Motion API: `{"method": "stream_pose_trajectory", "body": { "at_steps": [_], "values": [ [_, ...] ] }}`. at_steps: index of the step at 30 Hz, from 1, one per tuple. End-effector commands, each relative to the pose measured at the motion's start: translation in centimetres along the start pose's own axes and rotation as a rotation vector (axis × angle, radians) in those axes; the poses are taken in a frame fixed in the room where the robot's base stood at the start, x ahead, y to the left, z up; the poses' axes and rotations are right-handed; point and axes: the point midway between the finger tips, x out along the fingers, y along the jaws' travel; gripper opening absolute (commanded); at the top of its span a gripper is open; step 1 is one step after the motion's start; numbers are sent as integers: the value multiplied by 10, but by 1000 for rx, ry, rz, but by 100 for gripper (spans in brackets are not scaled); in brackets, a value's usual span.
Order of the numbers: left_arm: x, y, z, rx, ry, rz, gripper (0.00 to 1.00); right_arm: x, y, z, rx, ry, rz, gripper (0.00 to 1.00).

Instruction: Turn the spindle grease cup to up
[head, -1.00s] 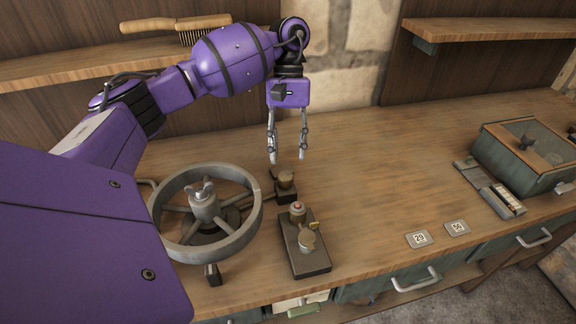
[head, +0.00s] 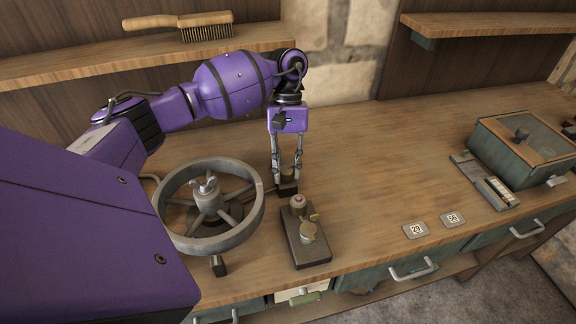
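A small brass cup (head: 287,173) on a dark block, beside the handwheel, looks like the spindle grease cup. It stands at the right edge of the wheel on the bench, partly hidden by my fingers. My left gripper (head: 287,180) points straight down over it, one finger on each side. The fingers look closed in against the cup's sides, though contact is small to see. Which way the cup is turned cannot be made out. My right gripper is not in view.
A grey handwheel (head: 210,207) with a wing-nut hub stands just left of the cup. A dark plate (head: 310,254) with a red-topped knob and a brass knob lies in front. Number tags (head: 416,230) and a green box (head: 522,150) are right. The back-middle bench is clear.

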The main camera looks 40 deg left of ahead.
Motion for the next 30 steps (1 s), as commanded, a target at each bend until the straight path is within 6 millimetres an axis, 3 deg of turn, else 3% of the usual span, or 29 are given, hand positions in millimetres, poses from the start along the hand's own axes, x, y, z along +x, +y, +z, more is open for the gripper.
{"method": "stream_pose_trajectory", "body": {
  "at_steps": [15, 30],
  "values": [
    [0, 4, 1, -60, -2, 38, 0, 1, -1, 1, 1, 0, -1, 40],
    [-2, 1, 0, -443, -5, 197, 0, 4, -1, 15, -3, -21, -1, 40]
  ]
}}
